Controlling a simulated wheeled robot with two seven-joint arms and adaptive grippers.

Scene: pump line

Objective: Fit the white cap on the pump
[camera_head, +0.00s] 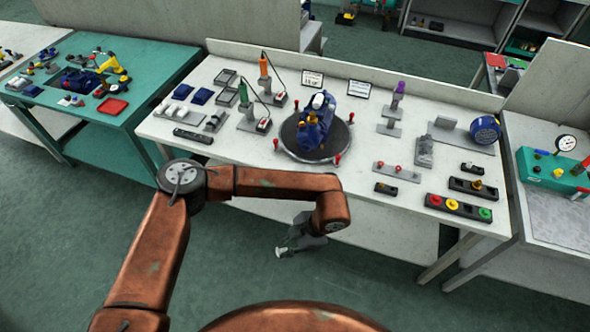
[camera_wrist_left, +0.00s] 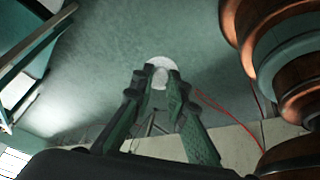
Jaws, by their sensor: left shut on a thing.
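The blue pump (camera_head: 314,125) stands on a round dark turntable (camera_head: 338,142) in the middle of the white bench in the head view. A white part is visible on its top. My left gripper (camera_head: 287,244) hangs in front of the bench's front edge, above the floor and apart from the pump. It is shut on the white cap (camera_head: 279,252), which shows as a small pale spot. In the left wrist view, the cap (camera_wrist_left: 160,68) is a round white disc at the fingertips (camera_wrist_left: 159,80), partly covered by them. My right gripper is not in view.
The white bench (camera_head: 245,165) holds tools on stands left of the turntable and two small signs behind it. Small trays with red knobs (camera_head: 397,172) and a button box (camera_head: 458,207) lie to the right. A green table (camera_head: 140,100) stands at the left.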

